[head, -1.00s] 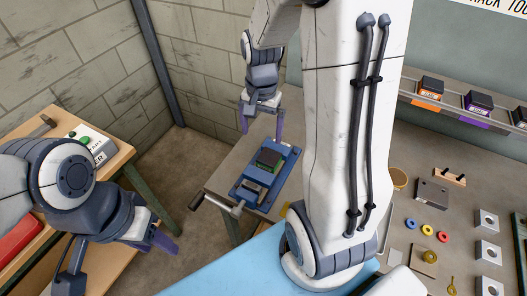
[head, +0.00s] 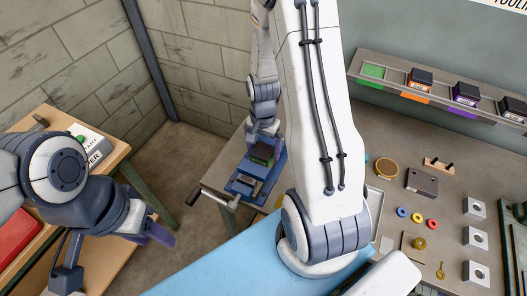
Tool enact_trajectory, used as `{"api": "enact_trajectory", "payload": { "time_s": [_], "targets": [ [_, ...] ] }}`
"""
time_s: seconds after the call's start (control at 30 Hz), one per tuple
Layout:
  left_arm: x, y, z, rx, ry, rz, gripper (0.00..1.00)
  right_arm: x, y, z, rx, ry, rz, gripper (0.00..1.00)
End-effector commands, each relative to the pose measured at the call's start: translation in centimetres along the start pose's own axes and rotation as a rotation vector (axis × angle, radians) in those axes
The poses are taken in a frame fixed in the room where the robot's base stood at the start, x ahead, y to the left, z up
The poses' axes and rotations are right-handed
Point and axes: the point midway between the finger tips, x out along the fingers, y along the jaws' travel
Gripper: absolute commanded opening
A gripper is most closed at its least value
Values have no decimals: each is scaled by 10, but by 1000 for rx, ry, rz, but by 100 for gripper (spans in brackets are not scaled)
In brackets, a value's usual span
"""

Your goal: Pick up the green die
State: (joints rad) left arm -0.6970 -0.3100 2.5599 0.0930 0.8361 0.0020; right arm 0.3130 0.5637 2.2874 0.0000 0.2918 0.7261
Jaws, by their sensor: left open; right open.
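The green die (head: 262,154), a dark block with green on it, sits in the blue vise (head: 243,188) on the grey bench, left of my large white arm. My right gripper (head: 264,143) is open and points down at the die from above, its purple fingers on either side of it. I cannot tell whether the fingers touch the die. My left gripper (head: 162,236) is open and empty at the lower left, away from the die.
A shelf at the back right has a bare green slot (head: 373,72) beside orange- and purple-labelled dies (head: 465,92). Loose parts lie on the right bench. A wooden table with a control box (head: 90,147) stands left. The vise handle (head: 213,197) sticks out left.

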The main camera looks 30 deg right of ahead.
Motion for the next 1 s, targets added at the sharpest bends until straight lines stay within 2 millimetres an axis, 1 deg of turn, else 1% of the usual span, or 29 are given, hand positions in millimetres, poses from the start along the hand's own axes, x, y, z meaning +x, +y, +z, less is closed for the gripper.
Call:
{"api": "enact_trajectory", "payload": {
  "time_s": [0.23,0.27,0.3,0.37,0.4,0.47,0.5,0.87,1.0],
  "targets": [
    [0,0,0,0,0,0,50,2,0,0,0,1,-1,100],
    [0,0,0,0,0,0,50,2,0,0,0,1,-1,92],
    [0,0,0,0,0,0,50,2,0,0,0,1,-1,77],
    [0,0,0,0,0,0,50,2,0,0,0,1,-1,54],
    [0,0,0,0,0,0,50,2,0,0,0,1,-1,39],
    [0,0,0,0,0,0,50,2,0,0,0,1,-1,16],
    [0,0,0,0,0,0,50,2,0,0,0,1,-1,1],
    [0,0,0,0,0,0,50,0,-1,-1,0,3,-3,0],
    [2,0,0,0,0,0,50,-6,-1,-2,0,5,-5,0]
  ]
}}
